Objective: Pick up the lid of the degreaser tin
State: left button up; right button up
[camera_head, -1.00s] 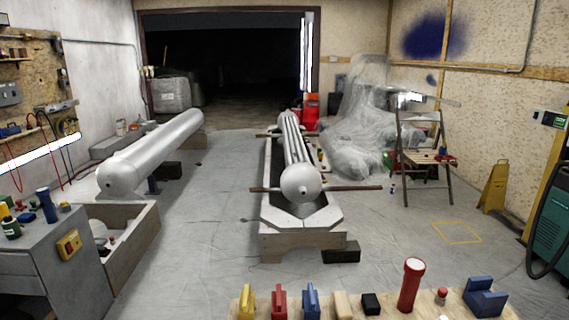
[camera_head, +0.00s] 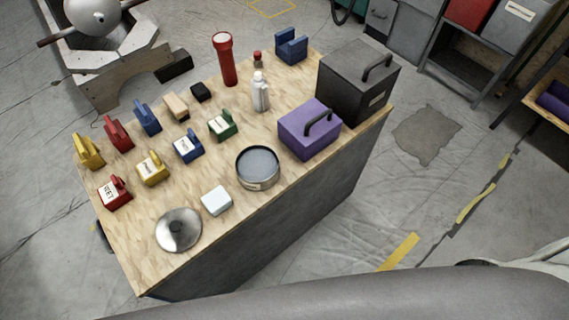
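A round silver metal lid (camera_head: 179,229) lies flat near the front left corner of a wooden-topped bench. A round open tin (camera_head: 258,168) with a dark rim and a small label stands to its right, apart from it; its grey-blue contents show from above. The label is too small to read, so I cannot tell for sure that it is the degreaser tin. Neither of my grippers is in view.
The bench top (camera_head: 138,245) also holds a white block (camera_head: 216,200) between lid and tin, a purple box (camera_head: 309,129), a black box (camera_head: 357,82), a red flashlight (camera_head: 225,60), a white bottle (camera_head: 260,92) and several coloured blocks. Floor (camera_head: 330,240) right of the bench is clear.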

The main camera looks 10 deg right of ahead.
aim_at(179, 229)
jog(key=i+u, duration=0.1)
jog(key=u, duration=0.85)
